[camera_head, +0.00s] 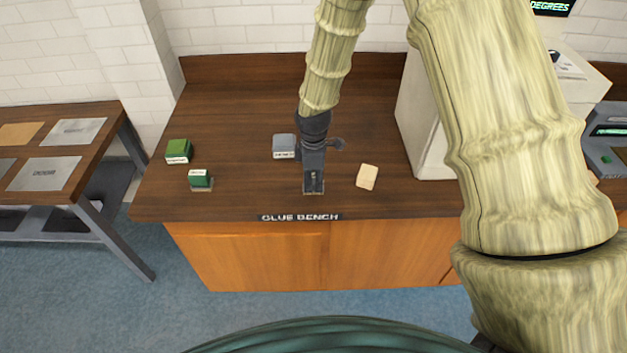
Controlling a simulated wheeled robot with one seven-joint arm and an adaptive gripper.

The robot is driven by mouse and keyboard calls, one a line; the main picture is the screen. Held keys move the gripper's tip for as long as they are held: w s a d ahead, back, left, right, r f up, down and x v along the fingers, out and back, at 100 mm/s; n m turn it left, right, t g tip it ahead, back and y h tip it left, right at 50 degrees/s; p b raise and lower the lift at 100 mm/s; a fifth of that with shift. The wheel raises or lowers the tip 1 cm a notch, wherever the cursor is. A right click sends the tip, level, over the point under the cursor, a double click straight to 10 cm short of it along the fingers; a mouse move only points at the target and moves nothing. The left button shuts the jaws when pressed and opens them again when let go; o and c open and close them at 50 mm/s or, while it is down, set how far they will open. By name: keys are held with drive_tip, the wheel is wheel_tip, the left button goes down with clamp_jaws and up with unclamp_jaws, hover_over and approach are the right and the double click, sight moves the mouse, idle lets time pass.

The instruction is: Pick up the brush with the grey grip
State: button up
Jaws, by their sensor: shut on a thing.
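My gripper (313,182) points down over the front middle of the dark wooden bench top. It is shut on a small dark grey thing with a pale lower edge, which I take to be the brush with the grey grip (314,190). The fingers hide most of it, and I cannot tell whether it touches the bench or is just above it. A similar small block with a green grip and a pale base (200,180) stands to the left, apart from my gripper.
A grey box (284,146) is close behind and left of my gripper. A green box (179,150) is farther left, and a beige block (367,177) lies to the right. A white cabinet (420,120) stands farther right. The back of the bench (235,95) is clear.

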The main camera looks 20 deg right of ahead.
sight(313, 175)
drive_tip(key=shift+r, duration=0.15)
drive_tip(key=shift+r+b, duration=1.1)
drive_tip(key=shift+r, duration=0.35)
drive_tip(key=s+a+r+b, duration=0.1)
drive_tip(key=s+b, duration=0.4)
drive_tip(key=s, duration=1.1)
drive_tip(key=shift+r, duration=0.4)
drive_tip(key=shift+o, duration=1.2)
drive_tip(key=shift+c, duration=0.7)
